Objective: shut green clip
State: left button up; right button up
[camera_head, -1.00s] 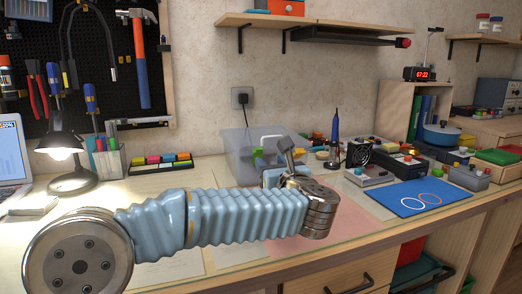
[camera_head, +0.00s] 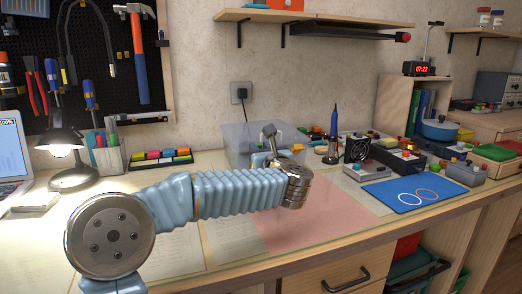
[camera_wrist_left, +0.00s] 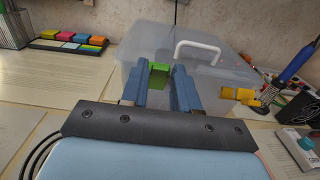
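The green clip (camera_wrist_left: 158,75) is at the front upper edge of a clear plastic box (camera_wrist_left: 215,75) with a white handle (camera_wrist_left: 197,48). It appears to stick out from the box rather than lie flat against it. A yellow clip (camera_wrist_left: 238,95) sticks out farther right on the same side. My left gripper (camera_wrist_left: 160,72) is open, one blue finger on each side of the green clip in the wrist view; I cannot tell whether they touch it. In the head view the left gripper (camera_head: 258,158) is at the box (camera_head: 232,140), its fingers mostly hidden by my wrist. My right gripper is not in view.
A tray of coloured blocks (camera_head: 161,158) and a lamp (camera_head: 68,165) stand left of the box. A soldering iron (camera_head: 333,130), electronic boxes (camera_head: 370,170) and a blue mat (camera_head: 415,191) are to the right. A pink mat (camera_head: 315,215) in front is clear.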

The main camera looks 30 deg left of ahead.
aim_at(258, 145)
pick_arm(q)
jog(key=shift+c, duration=1.1)
jog(key=shift+a+r+p, duration=0.1)
jog(key=shift+r+p, duration=0.2)
jog(key=shift+p, duration=0.15)
grip_shut()
jog(key=g+h+p, duration=0.1)
jog(key=p, duration=0.1)
jog(key=w+a+r+h+p, duration=0.1)
jog(key=p, duration=0.1)
jog(key=g+h+p, duration=0.1)
jog(key=p, duration=0.1)
jog(key=shift+w+a+r+g, duration=0.2)
jog(key=shift+r+g, duration=0.1)
jog(key=shift+r, duration=0.1)
jog(key=shift+w+a+f+g+h, duration=0.25)
jog(key=shift+f+g+h, duration=0.1)
jog(key=shift+g+h, duration=0.15)
jog(key=o, duration=0.9)
grip_release()
jog(key=shift+c, duration=0.2)
jog(key=shift+d, duration=0.1)
jog(key=b+v, duration=0.1)
jog(key=v, duration=1.3)
jog(key=shift+b, duration=0.35)
